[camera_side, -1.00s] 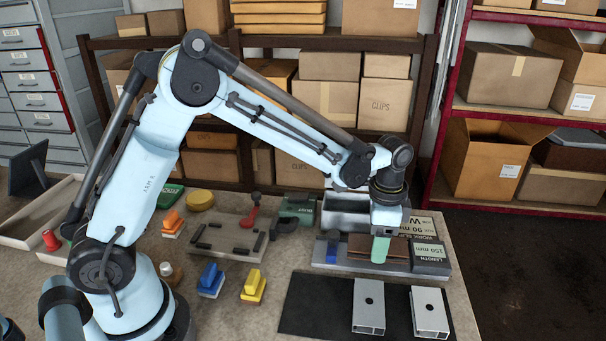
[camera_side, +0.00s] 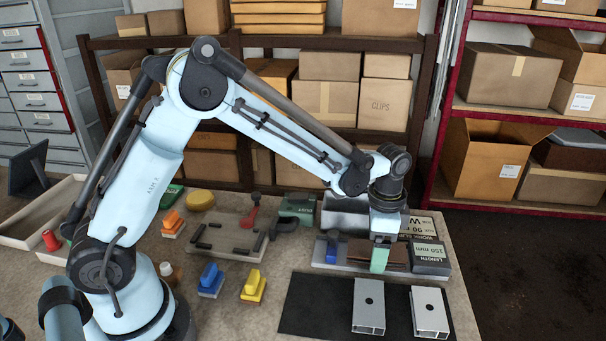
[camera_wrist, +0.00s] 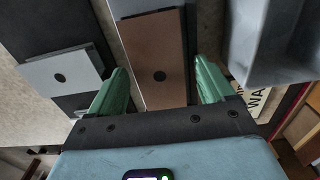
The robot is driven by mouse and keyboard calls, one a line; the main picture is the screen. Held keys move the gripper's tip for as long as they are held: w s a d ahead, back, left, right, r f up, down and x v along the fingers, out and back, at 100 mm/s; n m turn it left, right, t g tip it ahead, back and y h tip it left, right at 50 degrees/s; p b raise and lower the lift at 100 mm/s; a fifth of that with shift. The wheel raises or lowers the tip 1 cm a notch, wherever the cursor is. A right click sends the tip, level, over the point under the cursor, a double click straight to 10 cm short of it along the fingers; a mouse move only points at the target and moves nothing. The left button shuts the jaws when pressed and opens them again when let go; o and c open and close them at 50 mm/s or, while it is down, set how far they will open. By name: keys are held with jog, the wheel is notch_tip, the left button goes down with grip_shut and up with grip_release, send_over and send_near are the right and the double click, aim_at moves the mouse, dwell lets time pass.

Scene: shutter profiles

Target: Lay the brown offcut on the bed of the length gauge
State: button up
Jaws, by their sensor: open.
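The brown offcut (camera_side: 396,258) lies lengthwise on the grey bed of the length gauge (camera_side: 350,268), between a blue block (camera_side: 332,250) at the left and the dark block marked LENGTH 150 mm (camera_side: 430,259) at the right. My gripper (camera_side: 379,262) is down at the offcut, and its near green finger hides part of the offcut's front. In the wrist view the brown offcut (camera_wrist: 157,50), with a dark round hole, lies between the two green fingers of my open gripper (camera_wrist: 162,72). Gaps show on both sides. Whether the offcut touches either end block is unclear.
A grey bin (camera_side: 345,212) stands just behind the gauge. Two light metal profiles (camera_side: 369,305) (camera_side: 429,311) lie on a dark mat (camera_side: 315,305) in front. Yellow and blue pieces (camera_side: 253,286) (camera_side: 210,280) stand to the left, with bare bench between.

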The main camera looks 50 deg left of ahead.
notch_tip(320, 180, up, 12)
jog(key=s+a+n+t, duration=0.3)
jog(key=s+a+n, duration=0.1)
jog(key=s, duration=0.3)
jog(key=s+a+n+t, duration=0.4)
jog(key=s+n, duration=0.1)
jog(key=s, duration=0.3)
jog(key=shift+a+r, duration=0.15)
jog(key=shift+a, duration=0.05)
